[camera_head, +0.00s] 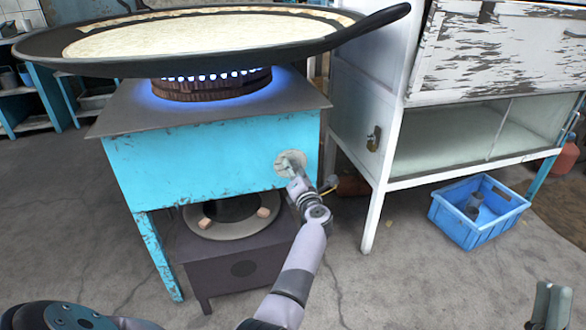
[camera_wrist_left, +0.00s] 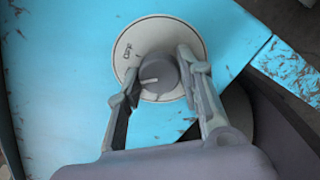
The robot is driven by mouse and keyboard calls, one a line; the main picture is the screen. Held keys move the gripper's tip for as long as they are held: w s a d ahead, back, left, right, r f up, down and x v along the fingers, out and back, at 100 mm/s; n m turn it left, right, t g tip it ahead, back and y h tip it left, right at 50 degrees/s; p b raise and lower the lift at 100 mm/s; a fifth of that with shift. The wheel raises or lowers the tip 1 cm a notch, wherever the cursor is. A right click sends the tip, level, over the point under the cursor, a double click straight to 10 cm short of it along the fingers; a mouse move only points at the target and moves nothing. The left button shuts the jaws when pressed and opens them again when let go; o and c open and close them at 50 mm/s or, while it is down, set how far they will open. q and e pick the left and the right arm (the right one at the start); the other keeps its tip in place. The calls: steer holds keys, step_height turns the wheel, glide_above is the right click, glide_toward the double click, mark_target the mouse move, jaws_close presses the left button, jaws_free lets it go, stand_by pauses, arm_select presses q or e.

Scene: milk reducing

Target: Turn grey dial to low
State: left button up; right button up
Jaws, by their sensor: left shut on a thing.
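The grey dial (camera_wrist_left: 158,72) sits on a round, pale plate (camera_wrist_left: 140,37) on the stove's turquoise front. A short white mark on the dial points left in the left wrist view, slightly downward. Small lettering shows at the plate's upper left but is hard to read. My left gripper (camera_wrist_left: 160,76) is shut on the dial, one finger on each side. In the head view my left gripper (camera_head: 291,164) reaches the plate and mostly hides the dial. A greyish two-pronged part at the lower right edge seems to be my right gripper (camera_head: 551,306); its opening is unclear.
A blue flame burns on the burner (camera_head: 212,84) under a large black pan (camera_head: 110,66) holding a pale, flat layer. A low dark stand (camera_head: 240,268) is beneath the stove (camera_head: 200,160). A white cabinet (camera_head: 360,120) and blue crate (camera_head: 465,228) stand right.

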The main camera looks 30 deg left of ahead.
stand_by(0.5)
arm_select(q)
steer(key=o, duration=1.2)
steer(key=shift+c, duration=0.2)
